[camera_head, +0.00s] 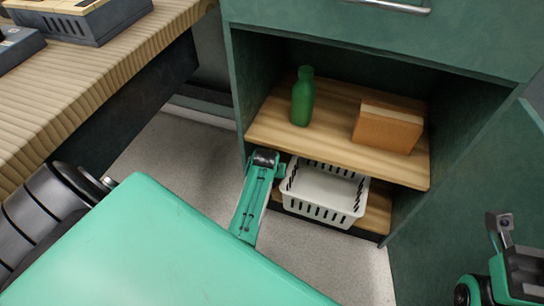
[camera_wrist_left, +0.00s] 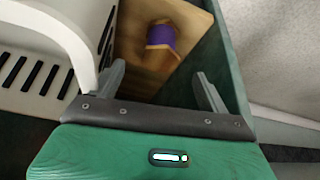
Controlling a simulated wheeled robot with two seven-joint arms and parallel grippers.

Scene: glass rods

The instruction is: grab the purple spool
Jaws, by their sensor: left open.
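The purple spool (camera_wrist_left: 162,40) has a purple winding and wooden ends. It shows in the left wrist view on the wooden lower shelf (camera_wrist_left: 196,22), beside the white basket. I cannot make it out in the head view, where my gripper and the upper shelf cover that spot. My left gripper (camera_wrist_left: 160,84) is open and empty, with its two grey fingers pointing toward the spool and apart from it. In the head view my left gripper (camera_head: 281,171) is at the left of the lower shelf opening, by the basket. My right gripper's fingers do not show.
The white slotted basket (camera_head: 322,190) stands on the lower shelf, close to my left gripper. The upper shelf (camera_head: 335,153) above holds a green bottle (camera_head: 303,97) and a brown box (camera_head: 387,128). The green cabinet's side wall (camera_wrist_left: 236,85) is close on the right in the wrist view.

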